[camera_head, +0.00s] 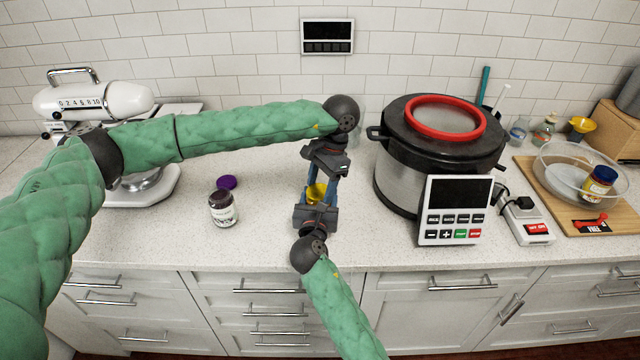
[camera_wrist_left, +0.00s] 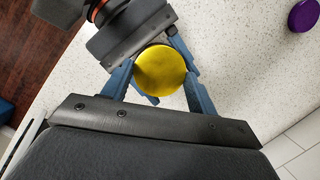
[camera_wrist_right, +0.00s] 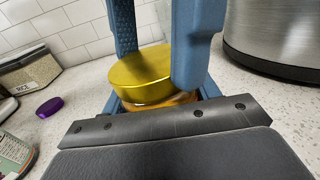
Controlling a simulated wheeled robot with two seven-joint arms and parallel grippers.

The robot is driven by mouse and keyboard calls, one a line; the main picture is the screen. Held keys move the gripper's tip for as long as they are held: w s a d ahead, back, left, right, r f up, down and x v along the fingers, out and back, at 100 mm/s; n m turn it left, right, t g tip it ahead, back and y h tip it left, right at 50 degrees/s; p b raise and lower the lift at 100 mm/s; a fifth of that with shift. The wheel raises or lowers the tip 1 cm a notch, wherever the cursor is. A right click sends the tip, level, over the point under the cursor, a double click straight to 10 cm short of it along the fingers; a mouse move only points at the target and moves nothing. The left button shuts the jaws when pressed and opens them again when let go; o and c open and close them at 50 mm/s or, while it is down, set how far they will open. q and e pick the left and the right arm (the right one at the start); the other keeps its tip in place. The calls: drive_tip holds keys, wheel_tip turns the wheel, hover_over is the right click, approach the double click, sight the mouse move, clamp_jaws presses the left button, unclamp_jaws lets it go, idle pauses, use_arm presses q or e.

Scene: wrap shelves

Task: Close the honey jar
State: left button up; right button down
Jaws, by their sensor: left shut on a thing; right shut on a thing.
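The honey jar, with amber glass (camera_wrist_right: 178,99), is upright on the counter between my grippers. Its yellow lid (camera_wrist_right: 143,72) is at the jar's top, also seen in the head view (camera_head: 316,192) and from above in the left wrist view (camera_wrist_left: 160,70). I cannot tell whether the lid is fully seated. My left gripper (camera_head: 325,183) reaches in from the back with its blue fingers on either side of the lid, shut on it. My right gripper (camera_head: 315,203) reaches in from the front, low, shut on the jar body, which is mostly hidden.
A dark labelled jar (camera_head: 222,209) and a loose purple lid (camera_head: 227,182) are to the left. A large pot (camera_head: 405,165) with a control panel (camera_head: 452,210) stands close on the right. A stand mixer (camera_head: 95,100) is far left. A glass bowl (camera_head: 560,178) sits far right.

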use_arm(q)
drive_tip(key=shift+m, duration=0.5)
drive_tip(key=shift+w, duration=0.1)
drive_tip(key=o, duration=0.9)
drive_tip(key=shift+r, duration=0.15)
drive_tip(key=shift+r, duration=2.1)
